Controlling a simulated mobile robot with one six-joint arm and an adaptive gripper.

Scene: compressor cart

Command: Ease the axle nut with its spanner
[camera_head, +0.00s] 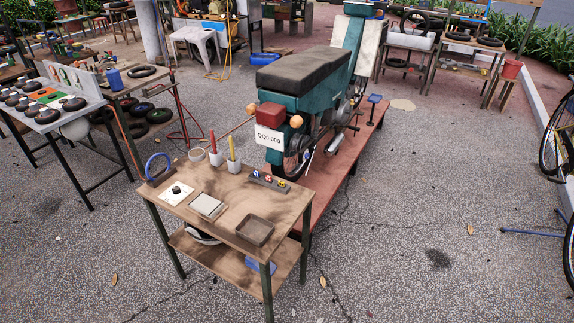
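A teal motor scooter (300,95) with a dark seat stands on a low reddish platform (330,180), its rear end and plate toward me. Its rear wheel (285,165) shows partly behind the small wooden table. A thin, pale, slanted piece (307,162) shows beside the wheel; it is too small to tell whether it is a spanner on the axle nut. The axle nut itself cannot be made out. My gripper is not in view.
The wooden table (228,222) in front holds a tray (255,229), a white dial plate (176,192), cups with red and yellow sticks and a blue hoop (158,167). A parts bench (50,112) stands left, bicycles (560,140) right.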

